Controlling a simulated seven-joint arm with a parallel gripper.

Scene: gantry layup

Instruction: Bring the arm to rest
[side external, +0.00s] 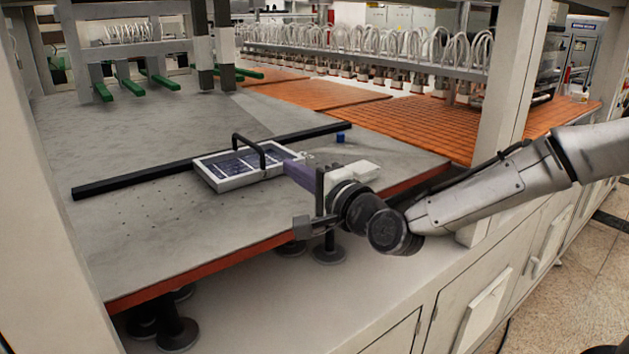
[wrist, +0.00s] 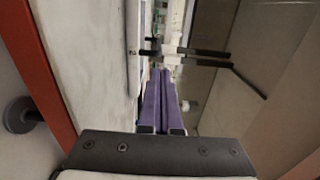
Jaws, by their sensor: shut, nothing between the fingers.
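My gripper (side external: 290,168) has purple fingers and reaches in low over the grey table from the right. In the wrist view the two purple fingers (wrist: 161,74) lie side by side, shut, with nothing seen between them. In the side view their tips are close to the right end of a white-framed panel (side external: 213,181) with dark cells and a black arched handle (side external: 248,146). I cannot tell whether they touch it. The panel lies flat on the table.
A long black bar (side external: 130,180) lies across the grey table (side external: 150,240) behind the panel. Gantry posts (side external: 510,90) stand at both sides. Orange mats (side external: 400,120) are further back. The table's front left is clear.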

